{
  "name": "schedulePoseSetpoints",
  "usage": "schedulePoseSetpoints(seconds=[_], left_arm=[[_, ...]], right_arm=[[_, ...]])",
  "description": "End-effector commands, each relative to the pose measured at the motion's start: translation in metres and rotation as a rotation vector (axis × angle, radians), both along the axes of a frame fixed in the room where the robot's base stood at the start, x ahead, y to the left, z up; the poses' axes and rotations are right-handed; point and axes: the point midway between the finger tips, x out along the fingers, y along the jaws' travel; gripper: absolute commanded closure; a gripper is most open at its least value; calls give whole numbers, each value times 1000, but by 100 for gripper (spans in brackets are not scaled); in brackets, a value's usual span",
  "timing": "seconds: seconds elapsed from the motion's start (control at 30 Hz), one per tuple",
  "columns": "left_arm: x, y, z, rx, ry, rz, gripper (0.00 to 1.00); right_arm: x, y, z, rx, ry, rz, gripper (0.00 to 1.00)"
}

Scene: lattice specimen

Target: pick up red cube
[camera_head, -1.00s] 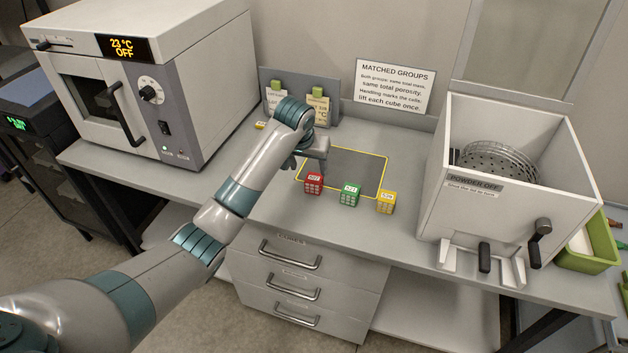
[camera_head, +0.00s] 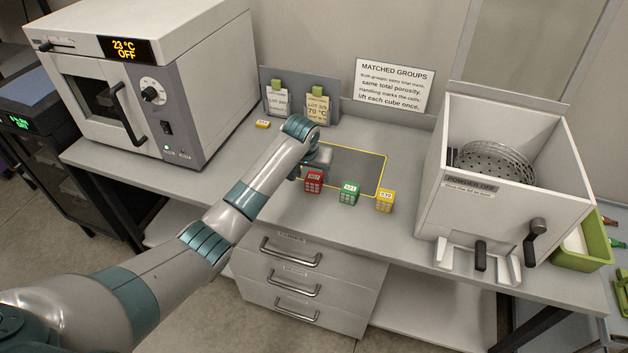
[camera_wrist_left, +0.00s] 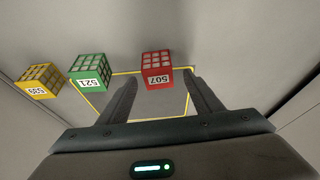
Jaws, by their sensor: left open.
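The red cube (camera_head: 314,181) stands on the bench at the front left of the yellow-outlined area. In the left wrist view the red cube (camera_wrist_left: 157,69) has a label reading 507 and lies ahead of the fingertips, roughly between their lines. My left gripper (camera_head: 308,172) is just behind and above the red cube, partly hidden by its own wrist. In the left wrist view its two fingers (camera_wrist_left: 162,84) are apart with nothing between them. My right gripper is not seen.
A green cube (camera_head: 349,193) and a yellow cube (camera_head: 385,200) stand in a row to the right of the red one. An oven (camera_head: 185,90) is at the left, a white open box (camera_head: 450,200) at the right. The grey outlined area (camera_head: 355,165) is clear.

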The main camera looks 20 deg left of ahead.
Motion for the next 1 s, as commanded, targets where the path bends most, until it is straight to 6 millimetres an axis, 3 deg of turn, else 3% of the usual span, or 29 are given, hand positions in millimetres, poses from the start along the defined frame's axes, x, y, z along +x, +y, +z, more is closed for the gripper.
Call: schedulePoseSetpoints(seconds=[0.3, 0.83, 0.87, 1.0], left_arm=[[11, -2, -26, 1, 1, 0, 41], [12, -2, -29, 0, -1, 0, 41], [12, -2, -29, 0, -1, 0, 43], [12, -2, -28, 0, -1, 0, 76]], right_arm=[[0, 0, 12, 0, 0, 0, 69], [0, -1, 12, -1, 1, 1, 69], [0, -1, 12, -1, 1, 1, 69], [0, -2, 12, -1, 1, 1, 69]])
